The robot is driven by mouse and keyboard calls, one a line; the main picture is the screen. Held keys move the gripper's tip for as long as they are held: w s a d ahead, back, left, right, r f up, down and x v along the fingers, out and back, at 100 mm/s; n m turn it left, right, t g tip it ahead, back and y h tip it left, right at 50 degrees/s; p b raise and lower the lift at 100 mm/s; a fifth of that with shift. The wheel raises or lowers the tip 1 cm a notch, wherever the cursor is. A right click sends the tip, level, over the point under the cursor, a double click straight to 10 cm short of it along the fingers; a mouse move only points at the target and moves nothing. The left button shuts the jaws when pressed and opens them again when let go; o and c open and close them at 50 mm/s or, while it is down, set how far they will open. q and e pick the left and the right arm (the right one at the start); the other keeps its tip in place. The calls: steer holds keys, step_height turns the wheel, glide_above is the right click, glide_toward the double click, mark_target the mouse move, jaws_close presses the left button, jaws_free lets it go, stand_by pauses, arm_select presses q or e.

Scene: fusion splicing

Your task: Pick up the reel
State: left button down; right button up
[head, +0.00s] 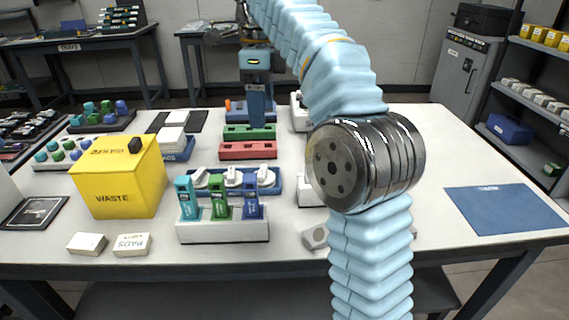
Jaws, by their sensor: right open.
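I cannot pick out the reel with certainty. Several white rounded pieces (234,178) sit in a blue holder (277,184) at mid-table, and they may be reels, but they are small. My right arm rises across the right of the middle and bends back over the far part of the table. My right gripper (256,110) points down above the far end of the green and red trays, open, with nothing seen in it. My arm's large joint hides part of the table to the right of the blue holder. My left gripper is out of view.
A yellow waste bin (110,199) stands at the left. A white rack (222,232) with teal, green and blue tools stands in front of the blue holder. A green tray (249,132) and a red tray (248,150) lie behind it. A blue mat (505,208) lies bare at the right.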

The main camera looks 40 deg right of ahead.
glide_above(263, 170)
steer(key=f, duration=0.8)
steer(key=shift+w+d, duration=0.2)
steer(key=shift+d, duration=0.15)
steer(key=shift+s+a+f+b, duration=0.1)
steer(key=shift+a+f+b, duration=0.1)
steer(key=shift+f, duration=0.7)
steer(key=shift+s+a+f+b, duration=0.1)
steer(key=shift+f+b, duration=0.15)
steer(key=shift+f, duration=0.7)
steer(key=shift+a+f+b, duration=0.1)
steer(key=shift+f+b, duration=0.1)
steer(key=shift+f, duration=0.7)
steer(key=c, duration=1)
steer(key=shift+r, duration=0.15)
step_height(263, 170, up, 10)
steer(key=p, duration=0.1)
